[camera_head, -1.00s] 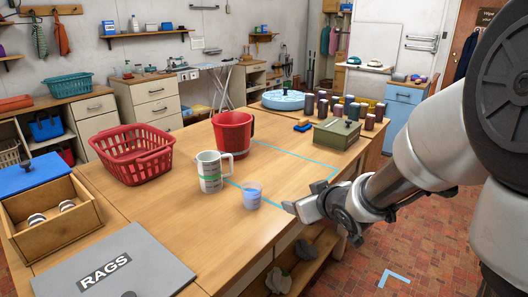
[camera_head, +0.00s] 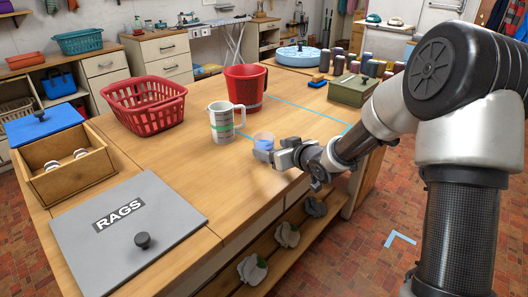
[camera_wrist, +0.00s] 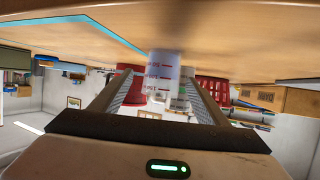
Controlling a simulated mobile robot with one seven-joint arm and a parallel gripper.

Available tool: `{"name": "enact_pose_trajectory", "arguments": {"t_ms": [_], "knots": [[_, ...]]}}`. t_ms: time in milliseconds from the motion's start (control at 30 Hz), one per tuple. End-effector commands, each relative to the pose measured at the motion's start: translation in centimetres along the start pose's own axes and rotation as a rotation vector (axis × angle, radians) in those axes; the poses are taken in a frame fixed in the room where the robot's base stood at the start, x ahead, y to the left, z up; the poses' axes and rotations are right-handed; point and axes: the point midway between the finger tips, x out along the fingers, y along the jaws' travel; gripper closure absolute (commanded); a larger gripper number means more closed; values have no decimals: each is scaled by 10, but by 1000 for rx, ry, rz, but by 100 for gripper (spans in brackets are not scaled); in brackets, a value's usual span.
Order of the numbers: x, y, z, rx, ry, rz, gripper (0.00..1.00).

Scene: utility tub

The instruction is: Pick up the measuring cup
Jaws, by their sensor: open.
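The measuring cup (camera_head: 263,141) is a small clear cup with a bluish tint, upright near the table's front edge. In the wrist view, which is upside down, the cup (camera_wrist: 163,72) shows red markings and appears between my two fingers. My gripper (camera_head: 274,154) is open, low over the table, just at the cup's near right side and hiding its lower part. I cannot tell whether a finger touches it.
A red bucket (camera_head: 245,88) stands behind the jug, and a red basket (camera_head: 146,104) is at the back left. A green box (camera_head: 353,90) is at the right. An open wooden box (camera_head: 62,170) and a grey RAGS lid (camera_head: 128,224) lie left. The table's front middle is clear.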

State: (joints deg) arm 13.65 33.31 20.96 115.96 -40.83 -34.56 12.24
Motion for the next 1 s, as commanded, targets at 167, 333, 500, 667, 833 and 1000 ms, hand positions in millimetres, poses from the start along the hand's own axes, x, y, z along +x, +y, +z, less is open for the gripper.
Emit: {"name": "enact_pose_trajectory", "arguments": {"t_ms": [167,333,500,667,833,1000], "knots": [[14,-2,4,1,-2,-1,32],[40,-5,7,1,0,-1,32],[54,-4,5,0,0,1,32],[55,-4,4,0,-1,1,32],[54,-4,4,0,-1,1,49],[54,-4,4,0,-1,1,77]]}}
